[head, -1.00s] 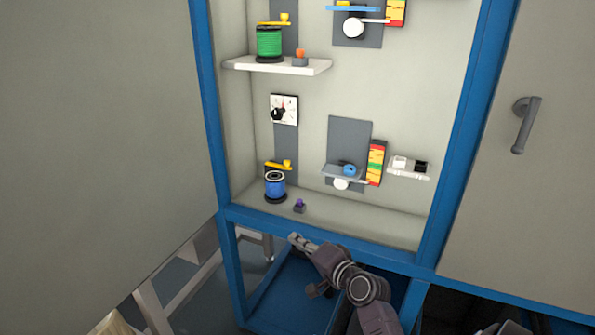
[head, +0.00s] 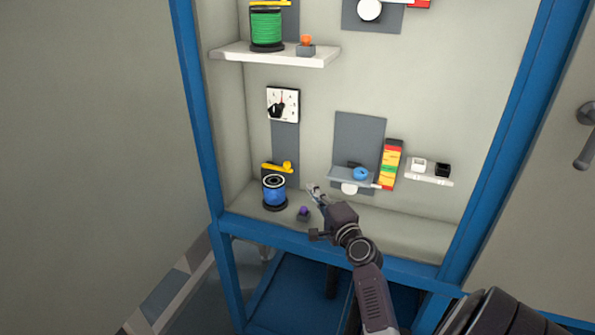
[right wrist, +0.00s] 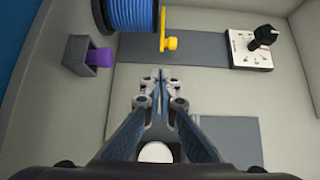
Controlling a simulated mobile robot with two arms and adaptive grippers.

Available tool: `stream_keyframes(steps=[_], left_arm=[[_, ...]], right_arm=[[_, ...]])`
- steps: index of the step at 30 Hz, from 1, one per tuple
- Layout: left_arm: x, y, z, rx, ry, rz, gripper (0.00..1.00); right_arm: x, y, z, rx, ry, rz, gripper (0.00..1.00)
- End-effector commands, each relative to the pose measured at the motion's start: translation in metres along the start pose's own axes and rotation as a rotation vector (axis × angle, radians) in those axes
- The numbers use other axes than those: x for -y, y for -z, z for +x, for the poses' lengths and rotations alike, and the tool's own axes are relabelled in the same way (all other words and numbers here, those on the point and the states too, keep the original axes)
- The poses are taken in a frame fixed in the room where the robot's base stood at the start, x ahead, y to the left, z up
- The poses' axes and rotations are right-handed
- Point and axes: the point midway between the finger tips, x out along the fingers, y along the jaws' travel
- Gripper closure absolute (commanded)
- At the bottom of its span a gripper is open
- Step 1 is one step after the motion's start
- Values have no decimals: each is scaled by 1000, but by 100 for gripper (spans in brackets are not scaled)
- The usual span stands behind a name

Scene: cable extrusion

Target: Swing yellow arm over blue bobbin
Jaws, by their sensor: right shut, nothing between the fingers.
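The blue bobbin (head: 274,191) stands on the cabinet's lower floor at the left. The yellow arm (head: 277,168) is on the grey back strip, just above and behind the bobbin, with its round knob to the right. In the right wrist view the blue bobbin (right wrist: 135,14) is at the top edge, partly cut off, and the yellow arm (right wrist: 168,42) is right of it. My right gripper (head: 314,190) is shut and empty, inside the cabinet to the right of the bobbin, apart from the arm. Its fingertips also show in the right wrist view (right wrist: 160,75). My left gripper is not in view.
A purple button (head: 303,212) on a grey block sits right of the bobbin. A dial (head: 283,104) is above the yellow arm. A green spool (head: 266,28) stands on the white shelf (head: 290,56). Blue frame posts (head: 200,110) bound the cabinet.

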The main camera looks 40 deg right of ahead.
Motion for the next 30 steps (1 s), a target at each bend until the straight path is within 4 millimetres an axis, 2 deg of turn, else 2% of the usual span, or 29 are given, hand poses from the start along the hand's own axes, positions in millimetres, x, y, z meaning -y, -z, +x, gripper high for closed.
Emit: stream_keyframes(steps=[3, 6, 10, 15, 18, 24, 30], left_arm=[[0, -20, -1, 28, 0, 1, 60], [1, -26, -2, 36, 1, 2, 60], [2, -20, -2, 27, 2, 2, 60], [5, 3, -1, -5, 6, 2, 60], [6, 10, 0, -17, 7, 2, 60], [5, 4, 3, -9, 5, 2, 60], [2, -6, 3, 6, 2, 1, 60]], right_arm=[[0, 0, 1, 1, 0, -1, 100], [1, 0, 8, 1, 1, 0, 100], [2, 0, 26, 1, 2, 1, 100], [1, 0, 56, 1, 2, 1, 100], [0, 0, 72, 1, 1, 0, 100], [0, 0, 93, 0, 0, 0, 100], [0, 0, 100, 0, -1, -1, 100]])
